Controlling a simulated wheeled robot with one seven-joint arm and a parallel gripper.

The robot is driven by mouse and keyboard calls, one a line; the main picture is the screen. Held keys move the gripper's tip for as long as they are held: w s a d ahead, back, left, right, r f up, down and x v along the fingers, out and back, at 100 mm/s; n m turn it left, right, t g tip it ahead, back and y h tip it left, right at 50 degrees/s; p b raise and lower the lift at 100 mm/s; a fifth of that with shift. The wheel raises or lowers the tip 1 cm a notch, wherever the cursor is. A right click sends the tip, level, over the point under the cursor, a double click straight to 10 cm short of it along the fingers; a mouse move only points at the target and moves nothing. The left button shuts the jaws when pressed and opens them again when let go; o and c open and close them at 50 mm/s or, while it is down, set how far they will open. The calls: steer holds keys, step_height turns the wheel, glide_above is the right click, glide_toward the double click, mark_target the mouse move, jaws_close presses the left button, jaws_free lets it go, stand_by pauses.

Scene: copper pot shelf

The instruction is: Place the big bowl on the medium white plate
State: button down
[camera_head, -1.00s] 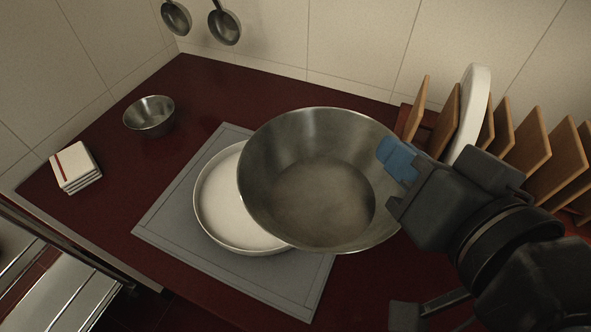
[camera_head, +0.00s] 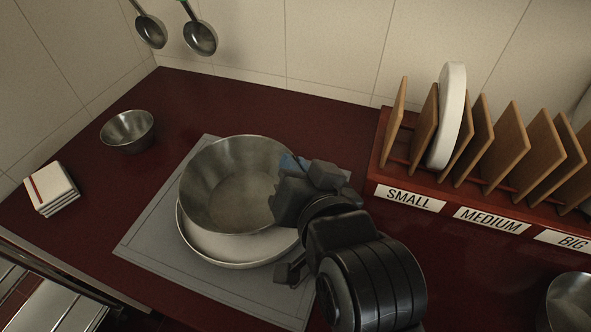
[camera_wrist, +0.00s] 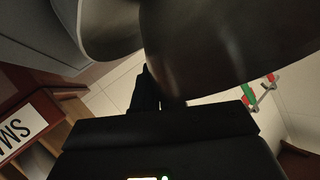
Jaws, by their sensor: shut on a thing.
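The big steel bowl (camera_head: 235,190) is over the white plate (camera_head: 235,252) in the head view, covering most of it. The plate's front rim shows below the bowl, on a grey mat. Whether the bowl touches the plate I cannot tell. My gripper (camera_head: 284,180) is shut on the bowl's right rim. In the wrist view the bowl (camera_wrist: 225,45) fills the upper right, beside part of the white plate (camera_wrist: 108,30), and my gripper (camera_wrist: 155,90) is at its rim.
A small steel bowl (camera_head: 128,130) and stacked white coasters (camera_head: 52,190) stand at the left. A wooden rack (camera_head: 400,172) labelled small, medium and big holds a white plate (camera_head: 449,115) at the right. Another steel bowl (camera_head: 573,303) is at the lower right. Ladles (camera_head: 200,38) hang behind.

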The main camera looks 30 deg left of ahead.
steer(key=shift+f, duration=0.35)
steer(key=shift+f, duration=0.1)
steer(key=c, duration=1.2)
jaws_free()
steer(key=v, duration=1.2)
